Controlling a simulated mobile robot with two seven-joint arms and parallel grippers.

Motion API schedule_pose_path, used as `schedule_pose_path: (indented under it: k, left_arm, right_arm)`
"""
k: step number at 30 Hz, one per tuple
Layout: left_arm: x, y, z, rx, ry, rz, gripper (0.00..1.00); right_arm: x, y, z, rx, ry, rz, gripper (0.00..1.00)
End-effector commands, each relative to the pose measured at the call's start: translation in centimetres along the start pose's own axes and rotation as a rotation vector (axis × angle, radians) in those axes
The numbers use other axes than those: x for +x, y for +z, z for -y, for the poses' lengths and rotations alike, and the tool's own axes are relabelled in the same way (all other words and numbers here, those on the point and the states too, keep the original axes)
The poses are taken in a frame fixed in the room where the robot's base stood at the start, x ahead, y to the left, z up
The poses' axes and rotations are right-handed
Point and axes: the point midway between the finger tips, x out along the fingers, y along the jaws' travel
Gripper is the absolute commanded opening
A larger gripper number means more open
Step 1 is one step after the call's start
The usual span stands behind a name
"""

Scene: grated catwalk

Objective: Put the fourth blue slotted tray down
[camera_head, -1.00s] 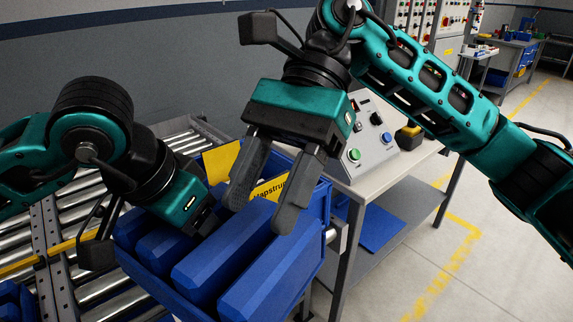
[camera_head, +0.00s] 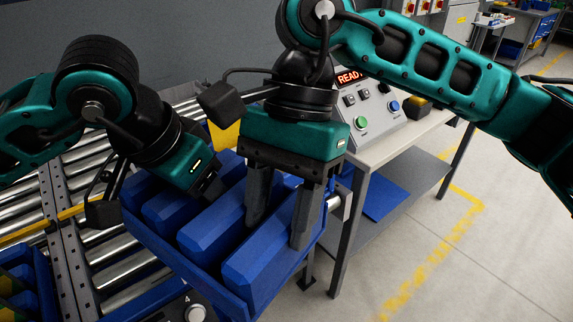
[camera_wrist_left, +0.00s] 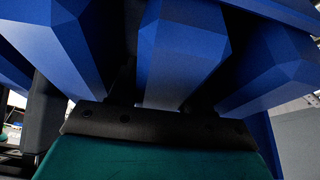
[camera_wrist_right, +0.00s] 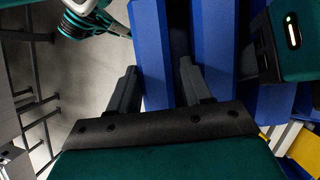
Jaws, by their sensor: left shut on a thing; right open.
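Several long, bevelled blue pieces stand side by side in a blue crate (camera_head: 165,258). I take them for the slotted trays, though no slots show. My right gripper (camera_head: 282,225) is open, its fingers on either side of the rightmost blue tray (camera_head: 262,262). The right wrist view shows this tray (camera_wrist_right: 152,45) between the spread fingers. My left gripper (camera_head: 208,192) is low among the blue pieces at the crate's far side, shut on a blue tray (camera_wrist_left: 180,50); its fingertips are mostly hidden.
A grey bench (camera_head: 395,142) with a control box (camera_head: 370,108) reading READY stands right of the crate. A roller conveyor (camera_head: 75,185) runs at the left. Another blue crate (camera_head: 45,285) sits at lower left. Open floor (camera_head: 480,260) lies at right.

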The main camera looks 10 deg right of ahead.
Motion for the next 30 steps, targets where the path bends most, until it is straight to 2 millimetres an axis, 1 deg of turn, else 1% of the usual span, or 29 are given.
schedule_pose_path:
  k: [1,3,6,10,17,30]
  left_arm:
    - [-0.4,-0.5,-0.3,-0.001,0.009,-0.021,0.07]
    - [-0.5,-0.5,-0.3,-0.001,0.011,-0.023,0.08]
    - [-0.5,-0.6,-0.4,0.001,0.013,-0.024,0.08]
    - [-0.5,-0.6,-0.5,0.002,0.015,-0.024,0.08]
    - [-0.5,-0.5,-0.7,0.005,0.018,-0.023,0.08]
    - [-0.5,-0.5,-0.7,0.007,0.019,-0.024,0.08]
  right_arm:
    - [1.1,0.0,0.0,0.002,0.007,0.003,0.51]
    - [1.9,0.0,0.0,0.001,0.007,0.003,0.51]
    - [2.7,0.0,0.1,0.001,0.004,0.003,0.51]
    - [3.1,0.0,0.1,0.001,0.002,0.004,0.51]
    - [3.1,0.0,0.2,0.002,-0.001,0.004,0.51]
    - [3.1,0.0,0.3,0.003,-0.003,0.004,0.08]
